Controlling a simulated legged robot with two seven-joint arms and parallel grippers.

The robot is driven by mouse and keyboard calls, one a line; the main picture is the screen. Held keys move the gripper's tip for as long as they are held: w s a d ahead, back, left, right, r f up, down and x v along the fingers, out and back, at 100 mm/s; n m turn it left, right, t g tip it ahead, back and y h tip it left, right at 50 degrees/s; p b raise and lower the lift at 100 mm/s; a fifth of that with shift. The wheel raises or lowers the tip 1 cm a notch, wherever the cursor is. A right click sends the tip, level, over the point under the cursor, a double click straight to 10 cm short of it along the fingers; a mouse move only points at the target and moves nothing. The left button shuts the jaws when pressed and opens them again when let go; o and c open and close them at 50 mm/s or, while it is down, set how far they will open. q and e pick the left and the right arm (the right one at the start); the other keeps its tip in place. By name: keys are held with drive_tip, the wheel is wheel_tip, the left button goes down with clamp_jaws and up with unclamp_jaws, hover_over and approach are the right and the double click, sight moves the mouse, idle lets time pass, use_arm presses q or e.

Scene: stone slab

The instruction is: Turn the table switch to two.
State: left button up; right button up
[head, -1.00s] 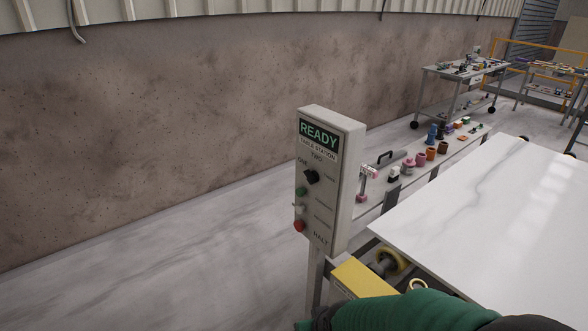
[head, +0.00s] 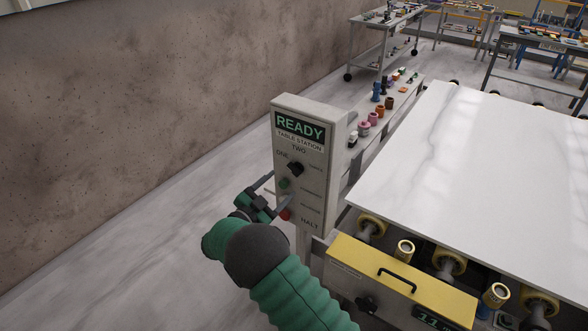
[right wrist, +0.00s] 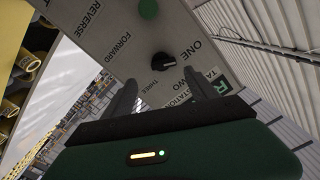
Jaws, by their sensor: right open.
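The table station panel (head: 292,112) is a pale upright box with a green READY display. Its black rotary switch (head: 296,169) sits among the labels ONE, TWO and THREE. The switch also shows in the right wrist view (right wrist: 162,61), tilted with the panel. I cannot tell for certain which label it points at. My right gripper (head: 279,190) is open in front of the panel, below the switch in the head view. In the right wrist view its two fingers (right wrist: 160,86) stand apart, with the switch beyond them, untouched as far as I see. My left gripper is out of view.
A green button (head: 284,184) and a red button (head: 285,215) sit below the switch, close to my right gripper. The white stone slab (head: 470,170) lies on rollers at the right. A yellow box (head: 400,283) stands in front of it.

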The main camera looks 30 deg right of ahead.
sight(292, 172)
drive_tip(key=x, duration=0.2)
drive_tip(key=w+p+x, duration=0.1)
drive_tip(key=x, duration=0.2)
drive_tip(key=shift+a+r, duration=0.15)
drive_tip(key=shift+r, duration=0.05)
drive_tip(key=shift+w+d+r, duration=0.15)
drive_tip(key=shift+w+d, duration=0.05)
drive_tip(key=shift+d, duration=0.45)
drive_tip(key=shift+w+d+f, duration=0.1)
drive_tip(key=shift+d+f, duration=0.15)
drive_tip(key=shift+d, duration=0.25)
drive_tip(key=shift+d+f, duration=0.1)
drive_tip(key=shift+d, duration=0.15)
drive_tip(key=c, duration=0.4)
drive_tip(key=shift+w+a, duration=0.1)
drive_tip(key=shift+a, duration=0.2)
drive_tip(key=c, duration=0.7)
drive_tip(key=shift+c, duration=1.3)
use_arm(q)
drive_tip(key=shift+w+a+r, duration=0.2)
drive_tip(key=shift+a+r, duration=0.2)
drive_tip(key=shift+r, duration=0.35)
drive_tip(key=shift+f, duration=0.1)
use_arm(e)
drive_tip(key=shift+f, duration=0.1)
